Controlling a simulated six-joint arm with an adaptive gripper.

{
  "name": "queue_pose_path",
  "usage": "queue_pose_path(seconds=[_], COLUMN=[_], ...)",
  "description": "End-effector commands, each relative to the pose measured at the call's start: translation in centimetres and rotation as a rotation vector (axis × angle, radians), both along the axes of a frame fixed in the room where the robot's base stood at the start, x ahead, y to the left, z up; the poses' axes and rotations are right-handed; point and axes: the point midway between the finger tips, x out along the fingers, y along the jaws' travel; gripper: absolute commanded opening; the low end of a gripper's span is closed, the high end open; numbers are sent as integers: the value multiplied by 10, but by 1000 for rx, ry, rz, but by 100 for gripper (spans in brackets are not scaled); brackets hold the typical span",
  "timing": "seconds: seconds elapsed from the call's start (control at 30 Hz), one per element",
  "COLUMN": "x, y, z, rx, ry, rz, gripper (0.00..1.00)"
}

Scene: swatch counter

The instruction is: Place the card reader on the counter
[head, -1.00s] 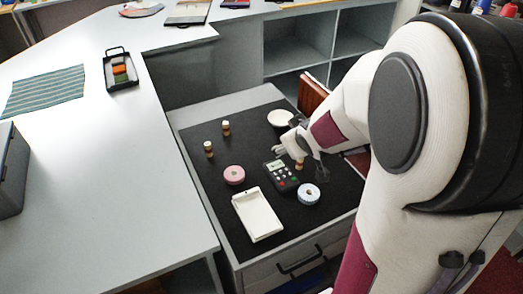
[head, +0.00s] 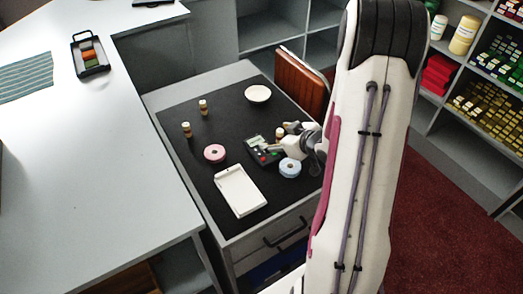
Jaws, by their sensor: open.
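The card reader (head: 258,147), dark with a pale screen and coloured keys, lies on the black mat (head: 205,125) of the low cabinet. My gripper (head: 279,141) is open, low over the mat just right of the reader. One finger reaches close to the reader's right edge; I cannot tell whether it touches. The pale grey counter (head: 90,190) runs along the left, higher than the mat, with a wide bare area.
Around the reader stand a pink tape roll (head: 215,153), a blue-white roll (head: 290,168), a white tray (head: 240,191), a bowl (head: 258,93) and small corked bottles (head: 203,107). On the counter are a black tray (head: 90,58) and striped cloth (head: 25,77).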

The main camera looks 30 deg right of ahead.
Motion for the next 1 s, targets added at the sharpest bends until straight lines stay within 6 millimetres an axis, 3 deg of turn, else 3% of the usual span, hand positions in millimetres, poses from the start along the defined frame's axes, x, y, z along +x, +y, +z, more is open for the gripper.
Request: queue_pose_path(seconds=[0.2, 0.4, 1.0], x=[-8, -16, -19], y=[2, 7, 10], z=[-29, -44, -49], rx=[90, 164, 201], ry=[-60, -117, -150], rz=[31, 51, 60], gripper=[65, 65, 65])
